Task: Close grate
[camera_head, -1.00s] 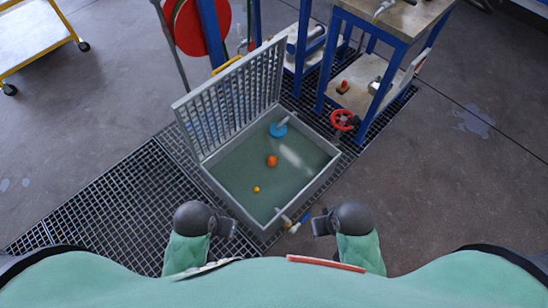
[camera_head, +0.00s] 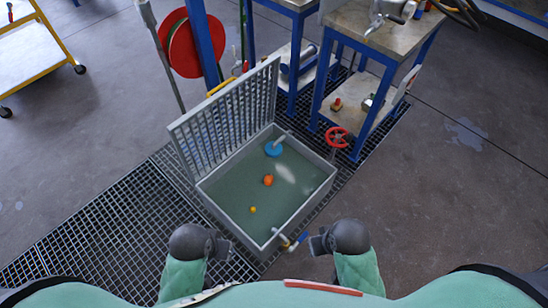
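The grate (camera_head: 228,116) is a grey barred lid. It stands raised, tilted up along the back-left edge of a grey rectangular basin (camera_head: 317,196). A yellow handle (camera_head: 221,87) shows at the top edge of the grate. My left gripper (camera_head: 226,247) is in front of the basin's near-left side, apart from the grate. My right gripper (camera_head: 314,243) is near the basin's front-right corner, by a small valve. Neither gripper visibly holds anything. The fingers are too small to tell whether they are open or shut.
In the basin are a blue disc (camera_head: 273,149), an orange ball (camera_head: 268,180) and a small yellow ball (camera_head: 253,210). A red handwheel (camera_head: 337,137) stands at the basin's right. A blue-framed workbench (camera_head: 368,72) and a red reel (camera_head: 187,45) are behind. The floor at right is clear.

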